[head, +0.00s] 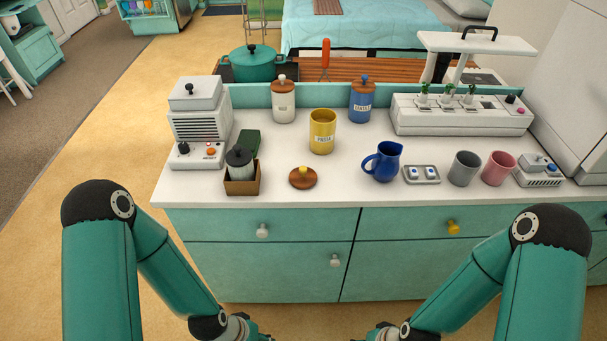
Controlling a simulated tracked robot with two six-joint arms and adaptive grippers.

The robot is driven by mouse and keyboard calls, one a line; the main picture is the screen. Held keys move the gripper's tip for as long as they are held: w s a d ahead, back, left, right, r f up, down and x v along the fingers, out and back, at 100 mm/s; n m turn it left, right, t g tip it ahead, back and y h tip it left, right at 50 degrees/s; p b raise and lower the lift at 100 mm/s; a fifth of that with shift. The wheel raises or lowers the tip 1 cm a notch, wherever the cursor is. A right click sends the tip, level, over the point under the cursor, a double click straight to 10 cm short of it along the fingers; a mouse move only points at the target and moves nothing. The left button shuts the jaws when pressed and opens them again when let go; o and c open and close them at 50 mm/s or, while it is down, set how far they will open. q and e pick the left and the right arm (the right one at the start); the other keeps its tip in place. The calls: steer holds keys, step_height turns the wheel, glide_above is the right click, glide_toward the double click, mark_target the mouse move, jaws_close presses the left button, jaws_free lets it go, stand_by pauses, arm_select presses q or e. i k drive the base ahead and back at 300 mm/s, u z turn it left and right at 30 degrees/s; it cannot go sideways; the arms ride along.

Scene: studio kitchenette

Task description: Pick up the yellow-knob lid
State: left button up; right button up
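The yellow-knob lid (303,180) is a round brown wooden disc with a small yellow knob on top. It lies flat on the white counter near the front edge, in the left-middle part of the head view. The yellow canister (322,133) labelled PASTA stands open, without a lid, just behind it and slightly right. My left gripper (262,338) and my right gripper (362,339) are both at the bottom edge of the view, low in front of the drawers and well below the lid. Their fingers are mostly cut off by the frame.
Left of the lid is a brown box (243,187) holding a dark-lidded jar. Right are a blue pitcher (384,162), a switch plate (421,175), a grey mug (464,168) and a pink mug (498,168). Bare counter (342,188) lies between lid and pitcher.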

mark_target(302, 177)
steer(key=u, duration=1.55)
steer(key=i, duration=0.1)
steer(key=z, duration=3.5)
steer(key=i, duration=0.5)
steer(key=u, duration=1.65)
